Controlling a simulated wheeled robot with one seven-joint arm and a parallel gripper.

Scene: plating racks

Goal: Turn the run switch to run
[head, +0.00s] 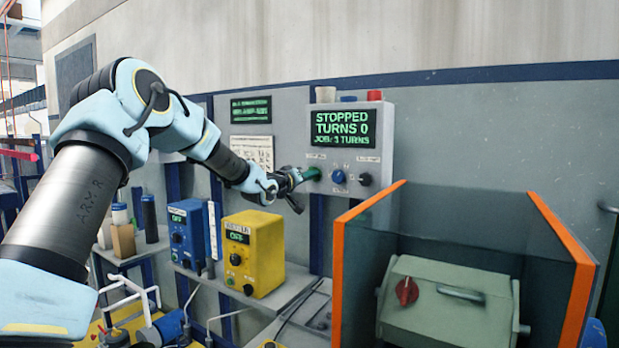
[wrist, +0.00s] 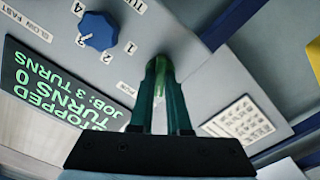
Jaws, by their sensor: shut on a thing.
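The run switch (head: 313,173) is a small green knob at the lower left of the grey control panel (head: 382,143). My gripper (head: 301,177) reaches it from the left in the head view and is shut on it. In the wrist view, green shows between the two fingers (wrist: 160,75) of my gripper, and they hide most of the knob, so its angle cannot be told. A small label, too blurred to read surely, sits beside it. The panel display (head: 342,128) reads STOPPED, TURNS 0, JOB: 3 TURNS; it also shows in the wrist view (wrist: 55,85).
A blue dial (head: 338,177) and a black knob (head: 365,179) sit right of the switch. Blue (head: 187,235) and yellow (head: 252,250) boxes stand on the shelf below my arm. An orange-edged guard (head: 340,270) surrounds a grey-green machine (head: 440,320) at right.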

